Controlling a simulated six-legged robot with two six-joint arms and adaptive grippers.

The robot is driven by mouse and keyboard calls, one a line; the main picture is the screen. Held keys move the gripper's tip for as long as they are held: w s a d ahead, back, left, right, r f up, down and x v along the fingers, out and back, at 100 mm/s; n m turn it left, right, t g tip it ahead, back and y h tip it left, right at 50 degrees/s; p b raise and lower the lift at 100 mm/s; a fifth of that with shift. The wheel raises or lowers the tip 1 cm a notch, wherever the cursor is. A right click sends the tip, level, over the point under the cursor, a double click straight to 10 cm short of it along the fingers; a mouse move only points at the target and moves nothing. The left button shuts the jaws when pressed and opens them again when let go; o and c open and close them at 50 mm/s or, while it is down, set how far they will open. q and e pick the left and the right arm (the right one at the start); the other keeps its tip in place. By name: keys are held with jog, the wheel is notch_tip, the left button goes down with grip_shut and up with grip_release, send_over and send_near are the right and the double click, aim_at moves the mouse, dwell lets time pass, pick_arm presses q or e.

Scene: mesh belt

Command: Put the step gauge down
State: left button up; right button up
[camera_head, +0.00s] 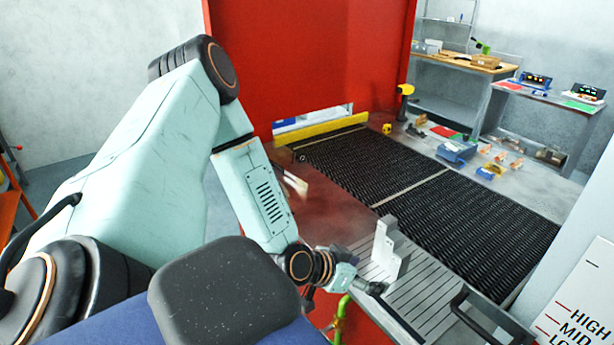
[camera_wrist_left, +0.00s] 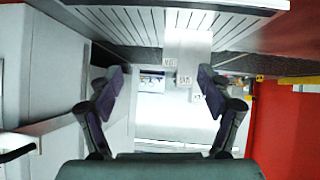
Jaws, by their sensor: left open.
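The step gauge (camera_head: 388,252) is a pale grey, stepped upright block standing on a slatted grey plate (camera_head: 430,295) in the head view. In the left wrist view the gauge (camera_wrist_left: 188,48) appears as a light post with small labels, hanging down from the plate in this upside-down picture, beyond and between the fingers. My left gripper (camera_head: 362,284) is low at the near left side of the gauge. In the left wrist view its two dark fingers (camera_wrist_left: 162,82) are spread apart with nothing clasped between them. My right gripper does not show.
A black mesh belt (camera_head: 430,190) runs behind the plate, with a yellow bar (camera_head: 320,128) at its far end. A black handle (camera_head: 490,318) stands at the plate's near right. A red wall (camera_head: 300,60) rises behind. Small items lie beyond the belt.

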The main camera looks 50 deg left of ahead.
pick_arm(q)
jog(key=s+d+f+g, duration=0.6)
jog(key=s+d+f, duration=0.2)
jog(key=s, duration=0.4)
jog(key=s+d+f+g+y, duration=0.1)
jog(key=s+g, duration=0.1)
jog(key=s, duration=0.5)
jog(key=s+f+n+g+y, duration=0.1)
jog(key=s+g, duration=0.1)
jog(key=s, duration=0.5)
jog(key=shift+d+f+g, duration=0.3)
jog(key=shift+d+f, duration=0.05)
jog(key=shift+a, duration=0.1)
jog(key=shift+w, duration=0.1)
